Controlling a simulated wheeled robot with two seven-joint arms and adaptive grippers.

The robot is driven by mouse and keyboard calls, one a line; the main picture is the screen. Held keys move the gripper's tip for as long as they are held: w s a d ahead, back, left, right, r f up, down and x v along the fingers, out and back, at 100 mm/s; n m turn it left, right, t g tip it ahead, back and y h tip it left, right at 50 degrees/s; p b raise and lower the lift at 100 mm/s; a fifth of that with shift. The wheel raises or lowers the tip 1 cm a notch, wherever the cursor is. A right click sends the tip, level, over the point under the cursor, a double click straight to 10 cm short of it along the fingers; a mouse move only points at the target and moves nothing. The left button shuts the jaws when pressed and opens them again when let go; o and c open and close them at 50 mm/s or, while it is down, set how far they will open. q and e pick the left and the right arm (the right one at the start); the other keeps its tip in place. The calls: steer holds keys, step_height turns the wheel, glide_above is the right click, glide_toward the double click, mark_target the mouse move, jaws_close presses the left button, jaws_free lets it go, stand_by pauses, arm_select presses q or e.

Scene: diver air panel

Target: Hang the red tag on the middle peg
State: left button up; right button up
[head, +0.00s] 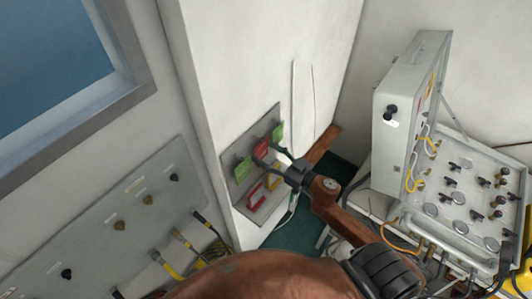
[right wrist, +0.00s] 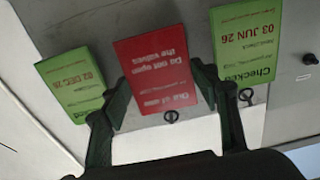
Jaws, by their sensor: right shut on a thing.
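The red tag (head: 262,148) is at the grey tag board (head: 232,186), between a left green tag (head: 242,169) and a right green tag (head: 278,132). My right gripper (head: 272,152) is shut on it. In the right wrist view the red tag (right wrist: 155,70) lies between my two fingers, its print upside down. A dark round peg end (right wrist: 171,116) shows at its lower edge, and a similar one (right wrist: 246,95) at the right green tag. I cannot tell whether the red tag rests on the middle peg. My left gripper is not in view.
Below the tags, a red item (head: 256,198) and a yellow item (head: 273,180) are on the board. A valve panel (head: 130,220) with yellow-ended hoses is at the left. A grey case (head: 405,100) and a control panel (head: 465,190) with knobs stand at the right.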

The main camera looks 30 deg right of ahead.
steer(key=shift+f, duration=0.25)
stand_by(0.6)
steer(key=o, duration=1)
steer(key=v, duration=1.2)
